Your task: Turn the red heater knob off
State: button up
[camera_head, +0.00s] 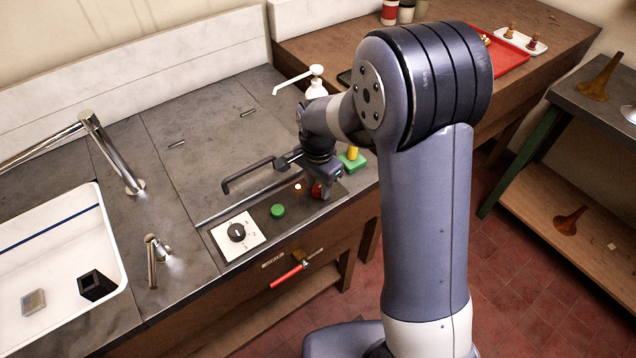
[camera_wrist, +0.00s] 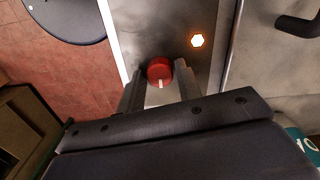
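The red heater knob (camera_wrist: 160,68) has a white pointer line that faces the bottom of the wrist view, toward my gripper. My gripper (camera_wrist: 159,74) has its two fingers apart, one on each side of the knob, with narrow gaps showing between fingers and knob. An indicator lamp (camera_wrist: 197,41) beside the knob glows orange-white. In the head view the knob (camera_head: 317,190) is partly hidden by my gripper (camera_head: 322,186), which points down at the panel by the counter's front edge. The lamp (camera_head: 298,187) glows there too.
A green knob (camera_head: 278,211) and a black dial on a white plate (camera_head: 237,233) sit left along the counter front. A dark bar handle (camera_head: 250,175) lies behind. A green block with a yellow top (camera_head: 352,158) stands close right. A red-handled valve (camera_head: 288,276) juts out below.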

jog(key=c, duration=0.6)
jog(key=shift+n, duration=0.3)
jog(key=n+b, duration=0.1)
jog(key=n, duration=0.2)
jog(key=shift+n, duration=0.3)
jog(key=n+b, duration=0.1)
jog(key=n, duration=0.2)
jog(key=shift+n, duration=0.3)
jog(key=n, duration=0.5)
jog(key=shift+b, duration=0.3)
jog(key=n, duration=0.5)
